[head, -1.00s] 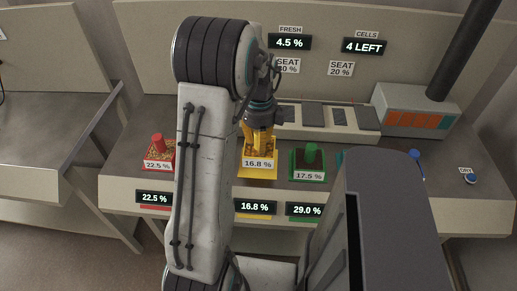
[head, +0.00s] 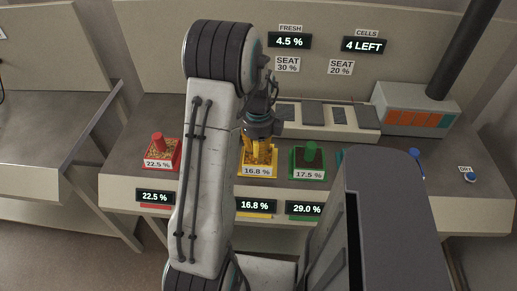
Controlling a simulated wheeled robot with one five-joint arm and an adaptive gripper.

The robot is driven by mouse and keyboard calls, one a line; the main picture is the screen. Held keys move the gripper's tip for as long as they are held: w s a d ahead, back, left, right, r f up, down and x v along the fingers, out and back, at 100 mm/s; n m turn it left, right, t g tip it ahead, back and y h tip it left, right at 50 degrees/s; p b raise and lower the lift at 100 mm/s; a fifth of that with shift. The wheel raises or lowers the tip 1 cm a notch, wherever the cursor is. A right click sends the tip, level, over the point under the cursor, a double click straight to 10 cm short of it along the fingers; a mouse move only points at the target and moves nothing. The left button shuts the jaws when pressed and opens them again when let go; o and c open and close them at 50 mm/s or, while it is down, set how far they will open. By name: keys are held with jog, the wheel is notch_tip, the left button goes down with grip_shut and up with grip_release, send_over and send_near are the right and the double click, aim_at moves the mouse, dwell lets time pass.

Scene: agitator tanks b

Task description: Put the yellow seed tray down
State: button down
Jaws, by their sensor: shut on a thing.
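The yellow seed tray (head: 243,163) shows in the head view, in the middle of the row of trays. It is filled with brown seed and its front label reads 16.8 %. My gripper (head: 258,145) points down over it and is shut on it, with yellow between the fingers at the tray's top. The tray looks upright and about level with the trays beside it. Its underside is hidden, so I cannot tell whether it rests on the bench.
A red tray (head: 161,154) stands left and a green tray (head: 308,163) right, close by. Displays line the bench's front edge (head: 330,222). A grey heater box (head: 415,110) stands at back right. A blue button (head: 471,177) sits at far right.

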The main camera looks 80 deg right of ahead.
jog(key=c, duration=1.1)
grip_release()
notch_tip(320, 180, up, 12)
jog(key=shift+r+p, duration=0.15)
jog(key=shift+p, duration=0.3)
jog(key=w+a+r+n+t+h, duration=0.1)
jog(key=w+a+r+n, duration=0.2)
jog(key=w+a+n, duration=0.7)
jog(key=w+a+r+n, duration=0.3)
jog(key=w+a+n, duration=0.4)
jog(key=w+n, duration=0.45)
jog(key=a+f+n+t+y, duration=0.1)
jog(key=a+n+t, duration=0.1)
jog(key=a+n, duration=2)
jog(key=shift+s+a+f+n+t, duration=0.3)
jog(key=shift+a+f+n+t, duration=0.05)
jog(key=shift+a+t, duration=0.1)
